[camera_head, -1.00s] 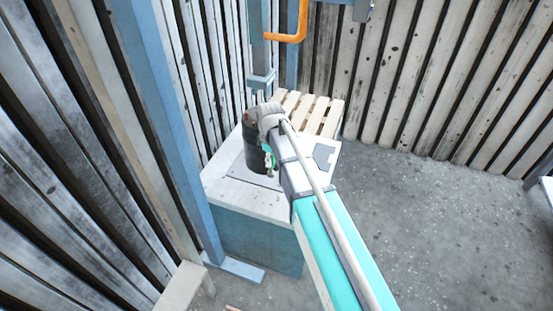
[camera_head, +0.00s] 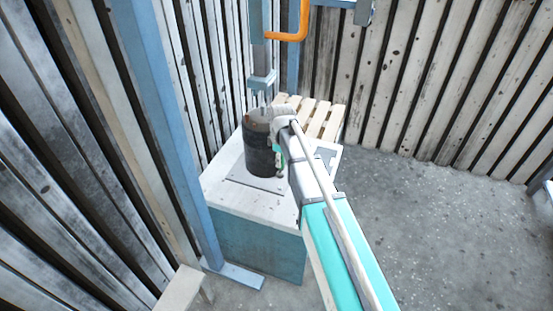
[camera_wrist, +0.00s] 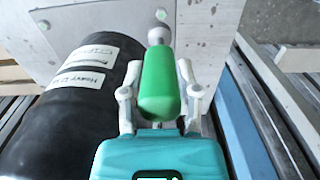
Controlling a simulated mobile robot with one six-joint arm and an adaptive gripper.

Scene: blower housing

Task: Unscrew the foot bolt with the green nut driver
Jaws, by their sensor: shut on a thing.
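My gripper (camera_wrist: 160,95) is shut on the green nut driver (camera_wrist: 159,82), with one finger on each side of its green handle. The driver's grey tip end points toward the white top plate (camera_wrist: 215,45), where a small round part (camera_wrist: 161,14) shows just past it. Whether the tip touches that part I cannot tell. The black cylindrical blower housing (camera_head: 261,155) stands on the white-topped block, left of my gripper; in the wrist view it shows with white labels (camera_wrist: 78,78). In the head view my arm largely hides the gripper and the driver.
A blue-sided block with a white top (camera_head: 235,200) carries the housing. A slatted wooden pallet (camera_head: 318,118) lies behind it. A blue post (camera_head: 165,130) stands close on the left, and an orange hook (camera_head: 303,25) hangs above. Grey floor on the right is clear.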

